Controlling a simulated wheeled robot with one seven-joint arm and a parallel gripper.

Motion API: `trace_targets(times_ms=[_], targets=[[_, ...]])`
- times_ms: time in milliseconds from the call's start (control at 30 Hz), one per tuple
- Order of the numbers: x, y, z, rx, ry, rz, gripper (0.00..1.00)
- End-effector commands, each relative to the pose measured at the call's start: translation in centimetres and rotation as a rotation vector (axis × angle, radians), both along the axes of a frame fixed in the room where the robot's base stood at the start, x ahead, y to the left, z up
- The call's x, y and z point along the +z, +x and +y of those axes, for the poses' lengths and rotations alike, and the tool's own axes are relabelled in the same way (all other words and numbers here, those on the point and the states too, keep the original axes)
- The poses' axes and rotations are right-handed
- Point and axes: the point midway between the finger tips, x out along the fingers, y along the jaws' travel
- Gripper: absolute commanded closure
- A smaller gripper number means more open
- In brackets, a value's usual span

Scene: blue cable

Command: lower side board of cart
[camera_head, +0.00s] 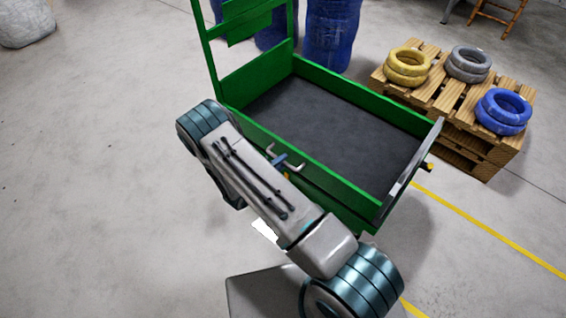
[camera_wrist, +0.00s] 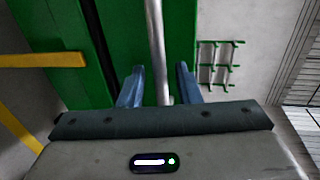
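The green cart (camera_head: 296,73) with a dark bed (camera_head: 320,125) stands in the middle of the head view. Its near side board (camera_head: 335,190) appears upright, and my arm hides part of it. A bent silver handle (camera_head: 269,150) is at this board's outer side. It shows in the wrist view as a silver rod (camera_wrist: 157,45) in front of green panels (camera_wrist: 65,45). My gripper (camera_wrist: 159,87) is open, its two blue fingers on either side of the rod with visible gaps. In the head view, my gripper (camera_head: 284,161) is small and partly hidden by my arm.
A wooden pallet (camera_head: 450,95) with yellow, grey and blue cable coils (camera_head: 503,110) stands right of the cart. Blue barrels (camera_head: 332,35) are behind it. A yellow line (camera_head: 490,232) runs along the floor at right. A yellow bar (camera_wrist: 45,59) shows in the wrist view.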

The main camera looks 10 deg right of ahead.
Motion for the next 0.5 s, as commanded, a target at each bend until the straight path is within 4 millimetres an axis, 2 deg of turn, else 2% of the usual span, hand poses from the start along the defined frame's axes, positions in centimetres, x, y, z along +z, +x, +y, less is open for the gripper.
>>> trace_targets(times_ms=[133, 433, 467, 500], targets=[[-0.27, 0.63, -0.89, 0.0, 0.0, 0.0, 0.7], [-0.25, 0.79, -1.1, 0.0, 0.0, 0.0, 0.7], [-0.25, 0.79, -1.1, 0.0, 0.0, 0.0, 0.72], [-0.25, 0.78, -1.11, 0.0, 0.0, 0.0, 0.84]])
